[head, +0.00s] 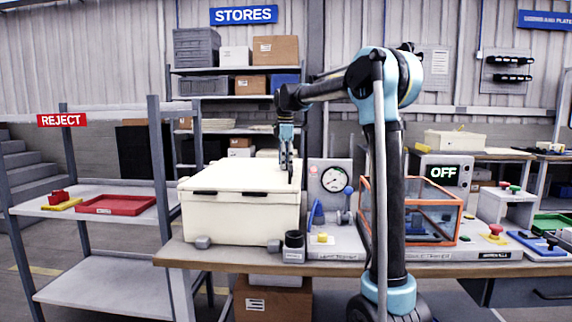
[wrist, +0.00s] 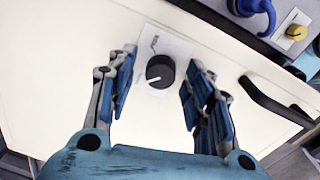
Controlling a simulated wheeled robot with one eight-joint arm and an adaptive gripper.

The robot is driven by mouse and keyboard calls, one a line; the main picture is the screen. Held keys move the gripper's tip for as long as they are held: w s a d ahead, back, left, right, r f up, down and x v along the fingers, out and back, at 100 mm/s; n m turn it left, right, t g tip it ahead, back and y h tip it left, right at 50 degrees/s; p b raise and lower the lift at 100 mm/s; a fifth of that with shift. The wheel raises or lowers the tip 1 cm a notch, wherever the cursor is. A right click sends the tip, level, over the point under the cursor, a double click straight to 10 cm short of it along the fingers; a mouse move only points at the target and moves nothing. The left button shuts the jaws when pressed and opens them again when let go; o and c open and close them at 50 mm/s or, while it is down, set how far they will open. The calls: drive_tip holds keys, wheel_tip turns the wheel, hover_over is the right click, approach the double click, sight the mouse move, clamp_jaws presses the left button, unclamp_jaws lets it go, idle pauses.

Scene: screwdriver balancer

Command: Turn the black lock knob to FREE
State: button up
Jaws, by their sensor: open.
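The black lock knob (wrist: 160,72) sits on a pale label plate (wrist: 166,48) on the cream lid. Its white pointer line points to the lower left in the wrist view. My gripper (wrist: 160,65) is open, with one finger on each side of the knob and visible gaps between. In the head view my gripper (head: 289,178) points down over the cream case (head: 240,212). The knob cannot be made out there.
A dark handle (wrist: 270,100) lies on the case, right of my gripper. Beside the case stand a gauge panel (head: 331,180), a blue lever (head: 317,213) and a yellow knob (head: 323,238). An orange-framed clear box (head: 440,190) stands further right on the bench.

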drive_tip(key=c, duration=1.1)
drive_tip(key=shift+m, duration=0.3)
drive_tip(key=m, duration=0.8)
drive_tip(key=shift+m, duration=0.3)
drive_tip(key=m, duration=0.4)
drive_tip(key=shift+w, duration=0.1)
drive_tip(key=m, duration=0.4)
drive_tip(key=shift+a+h, duration=0.1)
drive_tip(key=shift+h, duration=0.2)
drive_tip(key=shift+m, duration=0.5)
